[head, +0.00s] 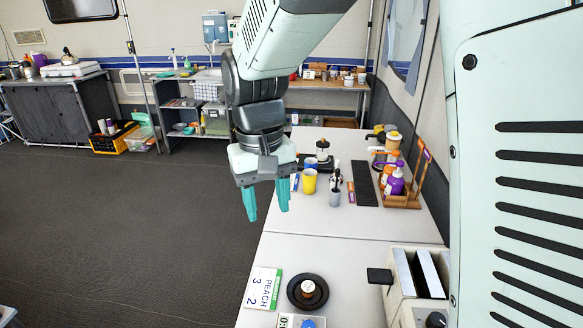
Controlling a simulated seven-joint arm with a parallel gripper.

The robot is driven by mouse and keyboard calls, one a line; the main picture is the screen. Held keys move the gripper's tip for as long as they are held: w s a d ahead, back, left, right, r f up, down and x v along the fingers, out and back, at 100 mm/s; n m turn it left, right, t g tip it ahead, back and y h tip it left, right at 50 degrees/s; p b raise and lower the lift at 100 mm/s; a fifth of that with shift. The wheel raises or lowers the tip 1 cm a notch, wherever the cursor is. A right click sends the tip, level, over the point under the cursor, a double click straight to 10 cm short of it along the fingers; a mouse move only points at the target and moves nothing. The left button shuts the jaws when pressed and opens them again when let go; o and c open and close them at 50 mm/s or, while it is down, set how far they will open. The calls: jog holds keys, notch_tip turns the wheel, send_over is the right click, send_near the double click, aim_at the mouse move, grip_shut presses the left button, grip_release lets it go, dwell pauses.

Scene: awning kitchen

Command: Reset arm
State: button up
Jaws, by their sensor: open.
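My gripper (266,201) hangs from my arm near the middle of the head view, pointing down. Its two teal fingers are apart with nothing between them. It is above the left edge of the white table (340,254), with dark floor showing behind the left finger. It appears clear of the objects on the table.
A yellow cup (309,181), a grey cup (335,197) and a wooden caddy with a purple bottle (396,184) stand on the far table. Nearer are a toaster (418,278), a black round plate (308,291) with a small jar, and a PEACH card (262,288). Mid-table is clear.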

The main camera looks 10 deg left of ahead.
jog(key=shift+d+r, duration=0.1)
jog(key=s+d+r+m+t+y, duration=0.1)
jog(key=s+d+r+m+t, duration=0.3)
jog(key=d+r, duration=0.6)
jog(key=s+d+m+t, duration=0.1)
jog(key=s+d, duration=0.9)
jog(key=shift+d+r+t, duration=0.15)
jog(key=shift+r+t, duration=0.25)
